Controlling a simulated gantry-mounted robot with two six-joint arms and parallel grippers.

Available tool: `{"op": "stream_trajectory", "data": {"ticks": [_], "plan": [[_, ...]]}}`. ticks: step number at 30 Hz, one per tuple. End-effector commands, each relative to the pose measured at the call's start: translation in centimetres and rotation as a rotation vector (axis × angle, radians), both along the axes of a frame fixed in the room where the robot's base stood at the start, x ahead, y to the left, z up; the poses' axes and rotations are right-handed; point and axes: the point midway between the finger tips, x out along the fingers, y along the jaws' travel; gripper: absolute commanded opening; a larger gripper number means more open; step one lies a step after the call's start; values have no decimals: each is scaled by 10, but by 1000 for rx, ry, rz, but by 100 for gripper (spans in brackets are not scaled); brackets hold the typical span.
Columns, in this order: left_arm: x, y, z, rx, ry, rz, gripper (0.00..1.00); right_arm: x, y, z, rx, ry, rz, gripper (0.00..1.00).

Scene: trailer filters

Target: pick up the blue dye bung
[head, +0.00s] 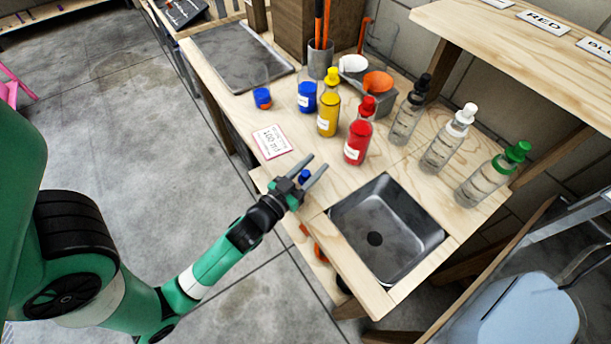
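The blue dye bung (305,175) is a small blue stopper low over the wooden bench, left of the sink. My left gripper (317,162) is at it, with its two fingers spread on either side of the bung. I see a gap around the bung, so the fingers do not look closed on it. Part of the bung is hidden by the gripper. The blue dye bottle (307,97) stands further back with no stopper visible in its neck. My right gripper is not in view.
A yellow bottle (328,108) and a red bottle (357,138) stand right of the blue one. A small glass with blue and orange (262,97) stands to its left. A white card (273,142) lies near the bench's front edge. The sink (386,226) is to the right.

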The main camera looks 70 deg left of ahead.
Motion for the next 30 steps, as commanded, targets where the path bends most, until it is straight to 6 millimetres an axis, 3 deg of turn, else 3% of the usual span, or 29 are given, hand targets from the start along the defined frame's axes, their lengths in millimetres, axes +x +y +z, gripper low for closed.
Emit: {"op": "stream_trajectory", "data": {"ticks": [1,6,20,23,30], "plan": [[0,0,0,0,0,0,31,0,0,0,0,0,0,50],[0,0,0,0,0,0,1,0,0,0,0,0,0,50],[0,-1,5,1,-1,-1,0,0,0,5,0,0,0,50],[1,-1,16,1,-2,-3,0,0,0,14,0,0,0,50],[-3,-8,61,1,-2,-5,0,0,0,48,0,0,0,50]]}}
